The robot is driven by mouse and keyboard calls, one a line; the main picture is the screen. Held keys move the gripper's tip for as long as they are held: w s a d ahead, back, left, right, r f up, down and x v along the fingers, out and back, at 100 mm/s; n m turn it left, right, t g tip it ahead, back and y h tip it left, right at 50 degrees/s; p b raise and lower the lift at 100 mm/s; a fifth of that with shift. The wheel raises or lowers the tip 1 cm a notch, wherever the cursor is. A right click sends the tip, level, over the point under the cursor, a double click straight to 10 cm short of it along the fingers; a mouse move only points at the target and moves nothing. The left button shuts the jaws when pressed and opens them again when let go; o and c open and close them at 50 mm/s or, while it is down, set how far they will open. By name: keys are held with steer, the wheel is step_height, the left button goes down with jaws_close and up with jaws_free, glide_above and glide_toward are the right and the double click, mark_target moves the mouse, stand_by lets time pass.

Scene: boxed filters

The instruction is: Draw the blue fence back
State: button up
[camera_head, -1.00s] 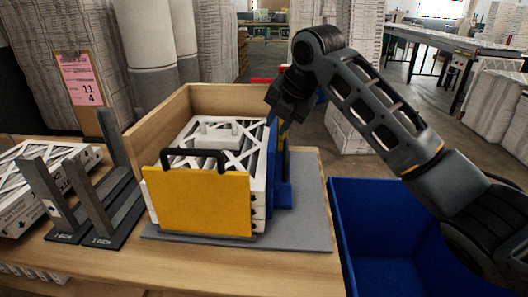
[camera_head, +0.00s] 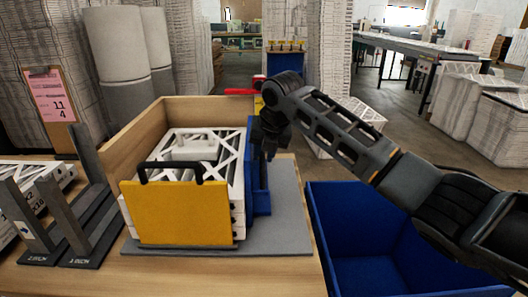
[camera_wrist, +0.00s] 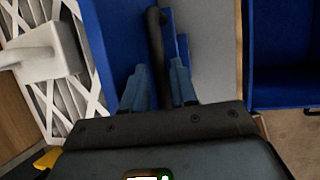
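The blue fence (camera_head: 261,190) stands upright along the right side of the stack of white-framed filters (camera_head: 190,150). It also shows in the wrist view (camera_wrist: 112,35), with its black bar handle (camera_wrist: 157,45) standing off its face. My gripper (camera_wrist: 159,85) is at the fence's handle, with one finger on each side of the bar. The fingers look apart, with a gap beside the bar. In the head view my gripper (camera_head: 268,145) is at the fence's upper part, and its fingertips are hidden there.
The filters sit in a wooden corner frame (camera_head: 120,140) behind a yellow front plate (camera_head: 180,212) with a black handle. A grey mat (camera_head: 285,215) lies right of the fence, mostly bare. A blue bin (camera_head: 345,230) stands at the table's right. Dark upright holders (camera_head: 50,220) stand left.

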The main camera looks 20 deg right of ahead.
jaws_close()
stand_by(0.6)
